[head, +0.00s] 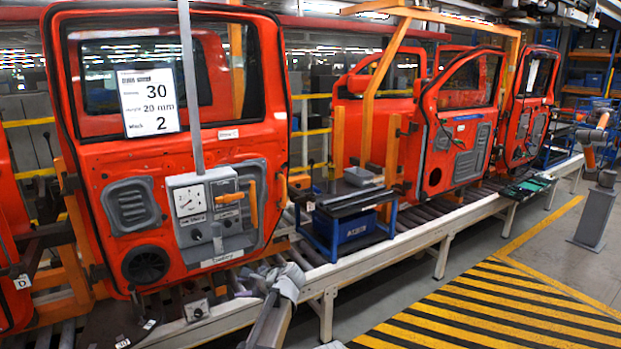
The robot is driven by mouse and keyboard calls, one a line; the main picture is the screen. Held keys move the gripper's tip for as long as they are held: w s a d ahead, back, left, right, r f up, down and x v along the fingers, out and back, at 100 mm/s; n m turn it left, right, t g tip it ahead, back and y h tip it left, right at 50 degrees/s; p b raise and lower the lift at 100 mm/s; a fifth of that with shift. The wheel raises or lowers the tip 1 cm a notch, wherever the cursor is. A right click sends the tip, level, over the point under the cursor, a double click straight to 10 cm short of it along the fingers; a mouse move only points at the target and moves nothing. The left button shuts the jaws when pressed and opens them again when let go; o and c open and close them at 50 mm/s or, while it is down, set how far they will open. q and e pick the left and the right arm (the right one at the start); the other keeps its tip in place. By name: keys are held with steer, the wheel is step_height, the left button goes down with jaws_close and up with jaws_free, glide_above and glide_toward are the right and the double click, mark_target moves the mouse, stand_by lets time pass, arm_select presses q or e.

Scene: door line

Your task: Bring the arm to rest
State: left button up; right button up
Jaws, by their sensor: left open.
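My left gripper (284,276), grey, shows at the bottom centre, with my arm coming up from the lower edge. It is open, and I see nothing held in it. It is in front of the conveyor, below and to the right of the nearest red door (250,60). My right gripper is not in view.
A white sign (149,101) reads 30, 20 mm and 2. More red doors (455,120) stand along the roller conveyor (420,210). A grey post (596,215) stands at right. The striped floor (500,310) is clear.

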arm_select(q)
steer(key=s+d+f+n+g+h, duration=0.1)
steer(key=s+f+n+g+h, duration=0.3)
steer(key=s, duration=0.6)
steer(key=s+d+f+n+h, duration=0.1)
steer(key=s+f+n+h, duration=0.15)
steer(key=s+n, duration=0.55)
steer(key=s+d+f+n+g+h, duration=0.1)
steer(key=s+f+n+g+h, duration=0.15)
steer(key=s, duration=0.95)
steer(key=s+d+f+m+b, duration=0.3)
steer(key=s+d+f+b, duration=0.2)
steer(key=d+f+b, duration=0.4)
steer(key=shift+d+f+y, duration=0.4)
steer(key=shift+d+f, duration=0.2)
steer(key=shift+d, duration=0.5)
